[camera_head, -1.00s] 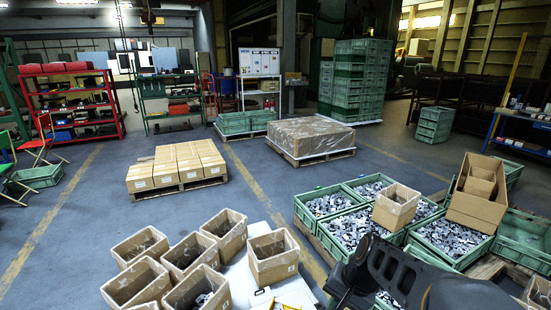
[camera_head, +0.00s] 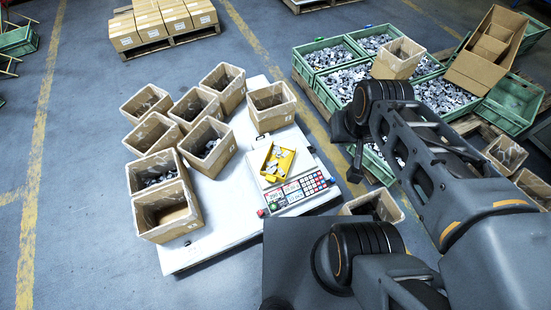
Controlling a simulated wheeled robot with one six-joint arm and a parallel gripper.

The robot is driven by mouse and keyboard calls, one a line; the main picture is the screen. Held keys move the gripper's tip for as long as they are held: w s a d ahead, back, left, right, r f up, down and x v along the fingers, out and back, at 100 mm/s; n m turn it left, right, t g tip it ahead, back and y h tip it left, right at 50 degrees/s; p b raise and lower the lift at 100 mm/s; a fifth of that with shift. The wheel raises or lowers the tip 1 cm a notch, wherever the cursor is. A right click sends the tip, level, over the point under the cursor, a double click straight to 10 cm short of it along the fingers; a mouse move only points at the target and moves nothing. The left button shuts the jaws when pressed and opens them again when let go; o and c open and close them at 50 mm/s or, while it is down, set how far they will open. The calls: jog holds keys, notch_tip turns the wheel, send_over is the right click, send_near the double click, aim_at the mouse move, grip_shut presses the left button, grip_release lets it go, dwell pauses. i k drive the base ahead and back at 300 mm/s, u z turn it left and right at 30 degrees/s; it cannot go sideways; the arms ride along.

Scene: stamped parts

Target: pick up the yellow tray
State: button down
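The yellow tray (camera_head: 283,172) sits on a weighing scale (camera_head: 297,190) with a keypad, at the right part of a white table (camera_head: 230,193). Some small grey metal parts lie in the tray. My gripper (camera_head: 355,168) is at the end of my dark arm, to the right of the tray and apart from it. Only a small dark part of it shows below the wrist, so its fingers cannot be made out. Nothing is seen held in it.
Several open cardboard boxes stand left of the scale, and one box (camera_head: 271,105) stands just behind it. Green crates (camera_head: 327,52) full of grey parts stand behind my arm. Another open box (camera_head: 372,207) is at the scale's right. The table's front left is clear.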

aim_at(277, 165)
jog(key=u, duration=1.35)
jog(key=k, duration=0.65)
jog(key=z, duration=0.55)
jog(key=i, duration=0.95)
